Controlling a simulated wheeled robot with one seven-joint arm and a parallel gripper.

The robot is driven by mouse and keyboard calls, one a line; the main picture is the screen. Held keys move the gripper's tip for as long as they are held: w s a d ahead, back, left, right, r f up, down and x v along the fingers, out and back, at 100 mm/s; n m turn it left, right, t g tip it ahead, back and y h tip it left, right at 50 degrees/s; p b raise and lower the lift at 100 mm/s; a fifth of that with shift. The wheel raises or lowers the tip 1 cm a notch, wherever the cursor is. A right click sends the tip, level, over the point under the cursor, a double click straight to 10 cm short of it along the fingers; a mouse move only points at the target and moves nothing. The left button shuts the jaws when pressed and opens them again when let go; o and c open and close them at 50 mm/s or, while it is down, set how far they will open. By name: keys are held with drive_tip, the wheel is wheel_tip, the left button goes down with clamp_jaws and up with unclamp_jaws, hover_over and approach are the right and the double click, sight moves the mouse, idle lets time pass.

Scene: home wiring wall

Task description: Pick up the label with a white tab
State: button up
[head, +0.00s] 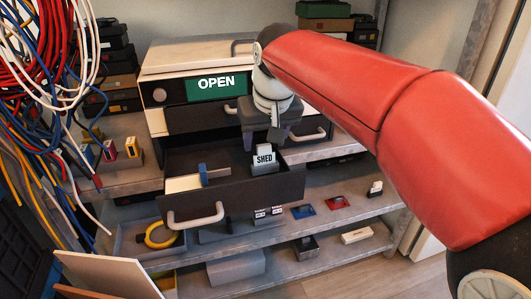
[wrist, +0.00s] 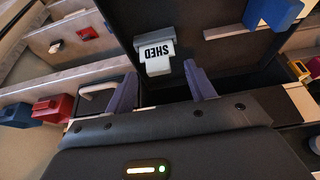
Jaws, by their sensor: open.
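A label with a white tab reading SHED (head: 264,158) stands in a grey holder inside the open drawer (head: 290,190). In the wrist view the same SHED label (wrist: 157,53) appears upside down, just beyond my fingertips and between their lines. My gripper (head: 272,132) hangs above the label, pointing down, with a gap to it. In the wrist view the two fingers of my gripper (wrist: 161,80) are spread with nothing between them. My arm hides part of the cabinet behind the gripper.
The drawer also holds a blue piece (head: 204,175) beside a pale block. The cabinet above bears a green OPEN sign (head: 216,86). Cables (head: 60,90) hang at the left. Lower shelves hold a yellow ring (head: 161,236), a red piece (head: 337,202) and a small white-topped piece (head: 375,188).

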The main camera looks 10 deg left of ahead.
sight(264, 145)
drive_tip(key=x, duration=0.5)
drive_tip(key=shift+w+f, duration=0.1)
drive_tip(key=c, duration=0.7)
